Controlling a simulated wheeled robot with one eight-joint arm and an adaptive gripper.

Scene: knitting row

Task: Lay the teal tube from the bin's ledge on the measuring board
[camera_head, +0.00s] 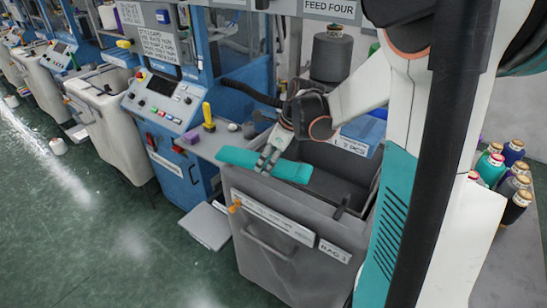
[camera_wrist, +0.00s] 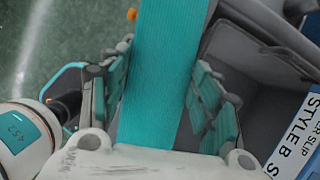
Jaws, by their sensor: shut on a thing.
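The teal tube (camera_head: 240,157) is a long, flat knitted strip over the front left rim of the grey bin (camera_head: 262,218). My gripper (camera_head: 268,160) is shut on the tube near its middle, reaching down from above. In the wrist view the tube (camera_wrist: 165,55) runs up the picture between my two fingers (camera_wrist: 168,85), which have teal pads. I cannot tell whether the tube still touches the bin's ledge. I cannot make out the measuring board for sure in either view.
A blue machine with a control panel (camera_head: 165,100) stands left of the bin. A grey worktop (camera_head: 218,143) beside it holds a yellow-handled item (camera_head: 208,115). Several yarn cones (camera_head: 491,168) stand at the right. A light flat plate (camera_head: 206,225) lies low by the bin. Open green floor is at left.

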